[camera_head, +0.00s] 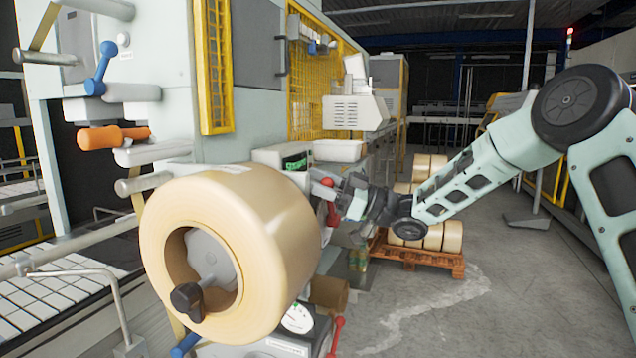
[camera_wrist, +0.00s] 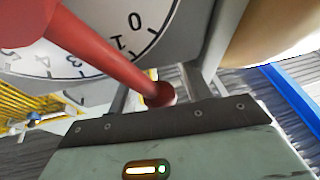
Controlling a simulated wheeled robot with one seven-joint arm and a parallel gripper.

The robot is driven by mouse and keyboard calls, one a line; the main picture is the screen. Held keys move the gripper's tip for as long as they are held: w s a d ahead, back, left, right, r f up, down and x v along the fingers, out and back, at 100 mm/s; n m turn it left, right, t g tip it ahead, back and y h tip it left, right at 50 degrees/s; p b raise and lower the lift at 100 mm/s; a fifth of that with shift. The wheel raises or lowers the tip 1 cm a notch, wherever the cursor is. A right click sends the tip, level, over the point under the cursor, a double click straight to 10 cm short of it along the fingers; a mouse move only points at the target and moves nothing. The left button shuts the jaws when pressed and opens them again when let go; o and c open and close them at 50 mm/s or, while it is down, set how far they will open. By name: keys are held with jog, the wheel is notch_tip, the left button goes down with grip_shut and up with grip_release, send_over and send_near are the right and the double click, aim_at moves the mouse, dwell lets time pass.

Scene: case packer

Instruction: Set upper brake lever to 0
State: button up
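The upper brake lever (camera_wrist: 105,52) is a red rod with a ball end, in front of a white dial (camera_wrist: 172,18) in the wrist view. The rod crosses the scale beside the 1, between it and the higher numbers; the 0 is clear of it. The lever's red part (camera_head: 331,213) shows beside my gripper (camera_head: 330,187) in the head view, partly hidden. In the wrist view my gripper (camera_wrist: 168,82) has its grey fingers apart, one on each side of the ball end. I see no finger clearly pressing on it.
A large tape roll (camera_head: 270,225) stands close left of my gripper. A lower dial (camera_head: 297,318) with another red lever (camera_head: 336,335) is below. Open floor lies right, past a pallet (camera_head: 425,258).

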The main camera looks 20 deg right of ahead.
jog(key=b+v, duration=0.6)
jog(key=v, duration=1.1)
jog(key=shift+d, duration=0.2)
jog(key=shift+s, duration=0.1)
